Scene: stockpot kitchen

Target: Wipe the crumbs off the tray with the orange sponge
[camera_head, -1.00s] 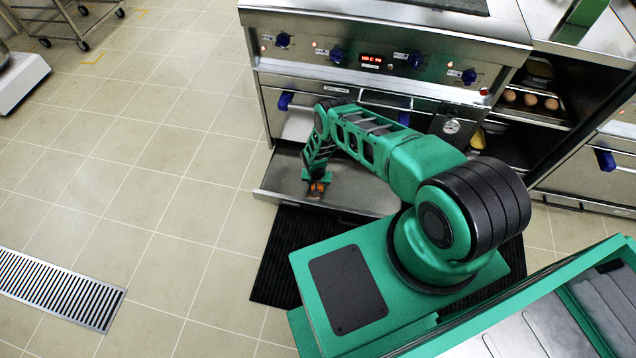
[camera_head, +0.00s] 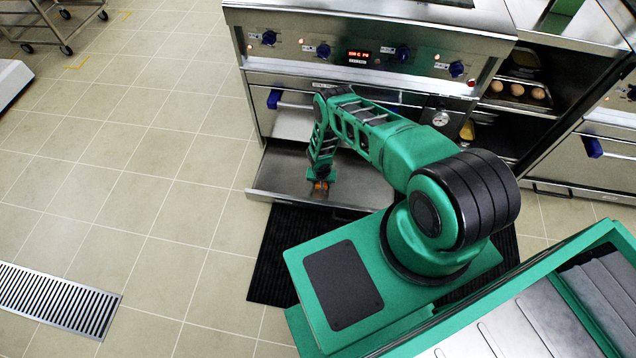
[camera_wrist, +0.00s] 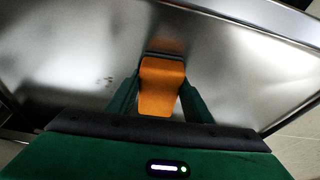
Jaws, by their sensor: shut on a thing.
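The orange sponge (camera_wrist: 161,85) is between the two fingers of my gripper (camera_wrist: 160,88) in the wrist view. My gripper (camera_head: 320,186) is shut on it and sits low over the pulled-out metal tray (camera_head: 275,178) below the oven front. In the head view only a small orange part of the sponge shows. The tray (camera_wrist: 235,70) has a bare, shiny surface in the wrist view. A few small dark crumbs (camera_wrist: 108,81) lie on it to the left of the sponge. Whether the sponge touches the tray is hard to tell.
The oven front (camera_head: 350,50) with blue knobs rises behind the tray. A raised rim (camera_wrist: 265,22) borders the tray. A black mat (camera_head: 272,255) lies on the floor in front. Shelves with eggs (camera_head: 517,90) are at the right.

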